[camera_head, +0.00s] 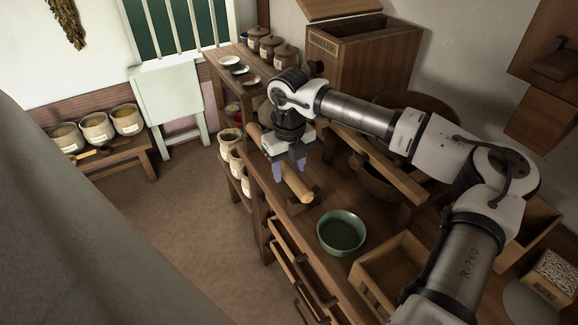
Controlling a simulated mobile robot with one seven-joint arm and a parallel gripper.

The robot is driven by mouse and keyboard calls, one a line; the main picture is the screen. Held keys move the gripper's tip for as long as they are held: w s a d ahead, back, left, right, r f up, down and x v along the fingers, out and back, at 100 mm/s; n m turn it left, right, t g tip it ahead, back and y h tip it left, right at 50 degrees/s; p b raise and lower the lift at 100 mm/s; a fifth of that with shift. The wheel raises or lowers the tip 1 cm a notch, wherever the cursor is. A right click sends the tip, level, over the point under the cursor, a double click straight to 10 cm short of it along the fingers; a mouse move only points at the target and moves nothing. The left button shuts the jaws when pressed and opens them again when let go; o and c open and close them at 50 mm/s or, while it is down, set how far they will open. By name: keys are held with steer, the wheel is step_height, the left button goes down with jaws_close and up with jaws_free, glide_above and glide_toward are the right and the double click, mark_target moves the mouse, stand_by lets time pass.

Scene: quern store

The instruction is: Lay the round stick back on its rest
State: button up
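The round stick (296,184) is a pale wooden rod at the left edge of the wooden bench (318,208). It runs slantwise beneath my gripper, and its near end sticks out towards the lower right. My gripper (291,171) points down over the stick, with one bluish finger on each side of it. The gripper hides the stick's middle. I cannot tell whether the fingers press on the stick or stand slightly apart from it, nor whether the stick is raised off the bench. I cannot make out the rest for certain.
A green bowl (341,232) stands on the bench near the stick's near end. An open wooden box (358,274) is in front of it. A wooden beam (385,172) stands behind, to the right. Partly open drawers (292,262) jut from the bench's left side.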

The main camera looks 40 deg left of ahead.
steer(key=shift+o, duration=0.6)
step_height(320, 180, up, 14)
steer(key=shift+b, duration=0.3)
steer(key=shift+f, duration=0.15)
